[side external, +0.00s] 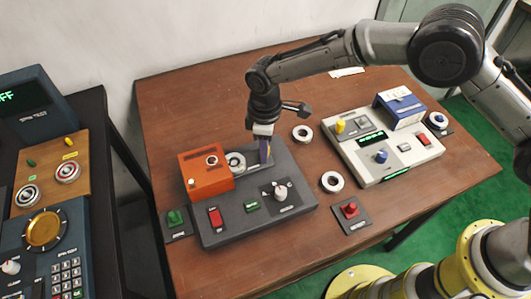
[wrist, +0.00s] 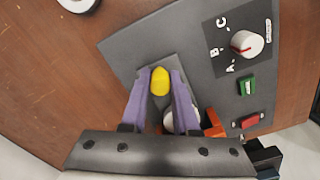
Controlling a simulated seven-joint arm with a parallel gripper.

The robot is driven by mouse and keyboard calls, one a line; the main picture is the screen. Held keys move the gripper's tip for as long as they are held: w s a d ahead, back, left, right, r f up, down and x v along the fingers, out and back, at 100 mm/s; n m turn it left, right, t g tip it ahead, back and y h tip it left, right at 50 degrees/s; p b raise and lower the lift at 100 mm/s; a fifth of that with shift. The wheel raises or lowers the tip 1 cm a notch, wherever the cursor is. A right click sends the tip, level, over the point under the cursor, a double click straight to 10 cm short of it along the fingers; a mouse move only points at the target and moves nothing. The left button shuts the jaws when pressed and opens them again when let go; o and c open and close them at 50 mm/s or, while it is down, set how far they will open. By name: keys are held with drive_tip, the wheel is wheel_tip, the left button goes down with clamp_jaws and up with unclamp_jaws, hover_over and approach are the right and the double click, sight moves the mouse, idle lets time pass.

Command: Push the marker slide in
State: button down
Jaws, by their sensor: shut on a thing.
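The marker unit is a dark grey panel (side external: 225,235) with an orange housing (side external: 205,172) at its left. A pale ring (side external: 235,162) sits beside the housing, at the left end of the slide track. My gripper (side external: 265,160) points down over the track, right of the ring. In the wrist view its purple fingers (wrist: 160,85) are shut on a yellow knob (wrist: 159,82), which appears to be the slide's handle. The fingers hide the knob in the side view. In the wrist view the ring and the orange housing are mostly hidden behind the gripper body.
The panel carries a red switch (side external: 215,217), a green button (side external: 251,207) and a white dial (side external: 281,192). Loose rings lie on the wooden table (side external: 200,100), one behind (side external: 302,133) and one right (side external: 332,181). A red button box (side external: 349,210) and a pale machine (side external: 390,150) stand right.

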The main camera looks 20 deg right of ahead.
sight(240, 160)
drive_tip(key=shift+a, duration=3.05)
drive_tip(key=shift+a+r, duration=0.1)
drive_tip(key=shift+a, duration=0.25)
drive_tip(key=c, duration=0.8)
unclamp_jaws()
drive_tip(key=shift+c, duration=0.2)
drive_tip(key=shift+d, duration=0.15)
drive_tip(key=shift+r, duration=0.1)
drive_tip(key=shift+d+r, duration=0.1)
drive_tip(key=shift+r, duration=3.2)
